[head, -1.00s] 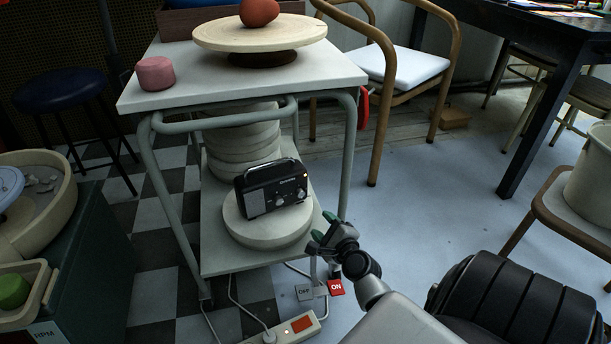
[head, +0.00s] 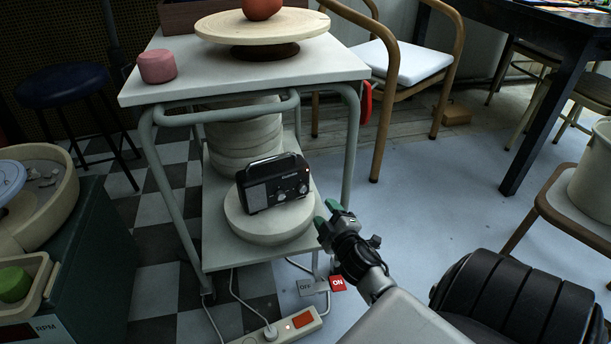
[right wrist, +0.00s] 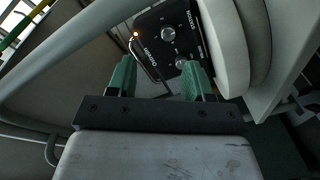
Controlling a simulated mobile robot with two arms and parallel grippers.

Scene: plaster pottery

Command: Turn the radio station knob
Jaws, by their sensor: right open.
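A black radio (head: 272,186) with a carry handle and two silver knobs (head: 292,193) stands on a round plaster disc (head: 262,228) on the cart's lower shelf. In the right wrist view the radio (right wrist: 172,47) appears turned, with one knob (right wrist: 168,34) nearer the top and another (right wrist: 181,62) near the right fingertip. A small orange light glows on it. My right gripper (head: 327,214) is open and empty, with green fingertips, just right of the disc. In the right wrist view its two fingers (right wrist: 158,82) are spread, pointing toward the radio. My left gripper is not in view.
The cart's grey tube leg (head: 350,150) stands just beyond my right gripper. Its upper shelf (head: 205,85) covers the radio from above. A power strip (head: 290,328) with cables and OFF/ON tags lie on the floor below. Open floor (head: 430,200) lies to the right.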

